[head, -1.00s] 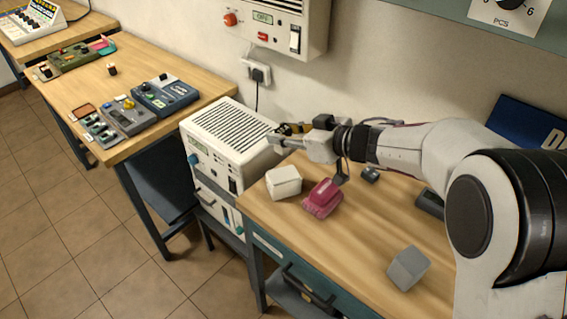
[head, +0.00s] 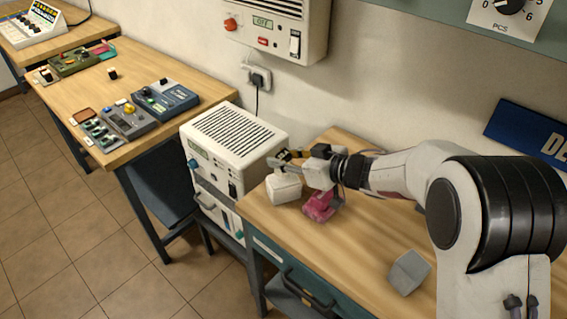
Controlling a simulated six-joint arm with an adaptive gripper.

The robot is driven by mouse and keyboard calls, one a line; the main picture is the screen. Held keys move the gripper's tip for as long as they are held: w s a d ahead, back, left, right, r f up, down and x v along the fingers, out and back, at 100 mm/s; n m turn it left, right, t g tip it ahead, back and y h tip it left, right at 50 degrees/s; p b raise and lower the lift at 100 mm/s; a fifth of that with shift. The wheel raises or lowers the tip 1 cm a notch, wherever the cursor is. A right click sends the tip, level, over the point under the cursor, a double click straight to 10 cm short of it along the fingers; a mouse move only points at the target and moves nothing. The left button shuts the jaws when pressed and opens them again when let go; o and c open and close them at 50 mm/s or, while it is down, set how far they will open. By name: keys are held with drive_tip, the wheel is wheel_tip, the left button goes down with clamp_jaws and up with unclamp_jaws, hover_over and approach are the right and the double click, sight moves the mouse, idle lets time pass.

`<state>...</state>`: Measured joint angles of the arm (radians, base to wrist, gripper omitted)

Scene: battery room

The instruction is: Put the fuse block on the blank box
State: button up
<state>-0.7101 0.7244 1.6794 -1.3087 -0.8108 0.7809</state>
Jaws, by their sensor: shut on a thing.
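My gripper (head: 281,160) is at the table's left end, above the white box in the head view. It is shut on a small dark block (head: 284,154), which seems to be the fuse block; the fingers partly hide it. A plain white box (head: 284,190) stands on the table just below the gripper and may be the blank box. The block appears above the box's far top edge; I cannot tell whether they touch. A plain grey box (head: 409,272) stands apart near the table's front edge.
A pink object (head: 320,207) lies just right of the white box, partly under my wrist. A white vented unit (head: 232,142) stands left of the table (head: 345,258). The table between the pink object and grey box is clear. A wall unit (head: 277,28) hangs behind.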

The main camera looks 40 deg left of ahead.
drive_tip(key=shift+f, duration=0.95)
drive_tip(key=shift+f, duration=0.15)
drive_tip(key=o, duration=1.1)
drive_tip(key=shift+o, duration=0.2)
drive_tip(key=shift+d+r, duration=0.35)
drive_tip(key=shift+d, duration=0.05)
drive_tip(key=v, duration=1.1)
drive_tip(key=shift+d, duration=0.1)
drive_tip(key=shift+f, duration=0.1)
